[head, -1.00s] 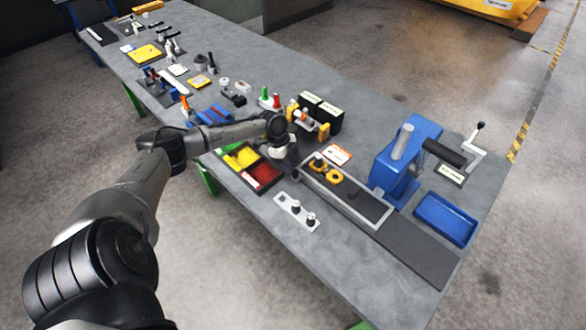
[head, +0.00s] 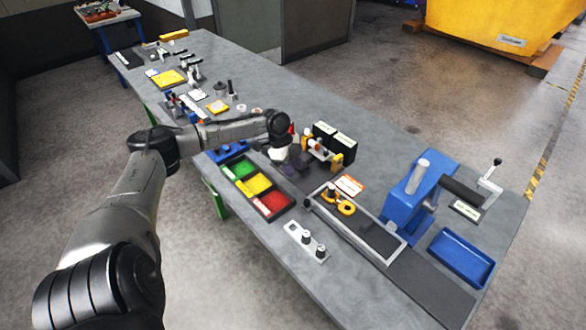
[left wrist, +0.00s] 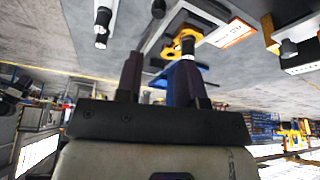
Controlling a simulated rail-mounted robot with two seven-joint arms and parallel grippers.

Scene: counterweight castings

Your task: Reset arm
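My left arm reaches in from the left over the grey workbench (head: 330,272). My left gripper (head: 303,163) is above the bench, between the three-colour bins and the black boxes, partly hidden by its own wrist. In the left wrist view its two dark fingers (left wrist: 157,72) stand apart with no object held between them. My right gripper is in neither view.
A blue press (head: 408,196), a blue tray (head: 461,257) and a channel with a yellow part (head: 346,208) are to the right. Two black boxes (head: 343,149) stand behind the gripper.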

